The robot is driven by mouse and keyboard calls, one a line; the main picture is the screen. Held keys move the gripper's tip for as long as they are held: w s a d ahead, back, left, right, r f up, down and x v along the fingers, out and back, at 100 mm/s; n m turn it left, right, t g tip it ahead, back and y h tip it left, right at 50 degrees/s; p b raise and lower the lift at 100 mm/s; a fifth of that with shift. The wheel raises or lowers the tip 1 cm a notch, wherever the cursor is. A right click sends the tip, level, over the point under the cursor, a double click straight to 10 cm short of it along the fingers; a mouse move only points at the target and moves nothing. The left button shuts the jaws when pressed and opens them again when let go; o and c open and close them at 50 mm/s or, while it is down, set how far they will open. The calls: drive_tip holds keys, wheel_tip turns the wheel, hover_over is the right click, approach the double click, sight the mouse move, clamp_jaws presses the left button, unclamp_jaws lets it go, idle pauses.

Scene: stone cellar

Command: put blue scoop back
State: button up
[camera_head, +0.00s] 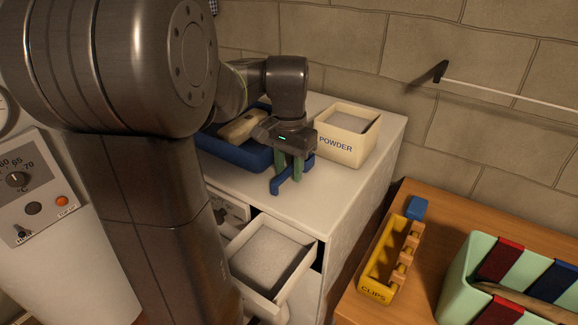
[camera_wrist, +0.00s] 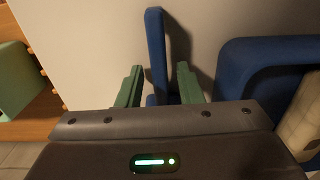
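The blue scoop (camera_head: 280,185) is at the white cabinet top (camera_head: 330,195), in front of the blue tray (camera_head: 225,148). Its narrow handle (camera_wrist: 156,45) shows as a blue bar in the wrist view. My gripper (camera_head: 289,168) is low over the cabinet, with green fingers pointing down. In the wrist view my gripper (camera_wrist: 160,82) has one finger on each side of the handle, with a visible gap at the right finger. The rest of the scoop is partly hidden by the fingers and gripper body. I cannot tell if it touches the cabinet top.
A cream POWDER box (camera_head: 335,145) stands right of my gripper. An open drawer (camera_head: 250,288) holding pale powder juts out below. A wooden table (camera_head: 420,290) at right carries a yellow CLIPS holder (camera_head: 375,288), a small blue block (camera_head: 416,207) and a mint crate (camera_head: 455,280).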

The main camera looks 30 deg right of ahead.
sight(289, 169)
wheel_tip(289, 169, up, 12)
idle(0.7)
drive_tip(key=shift+r, duration=0.1)
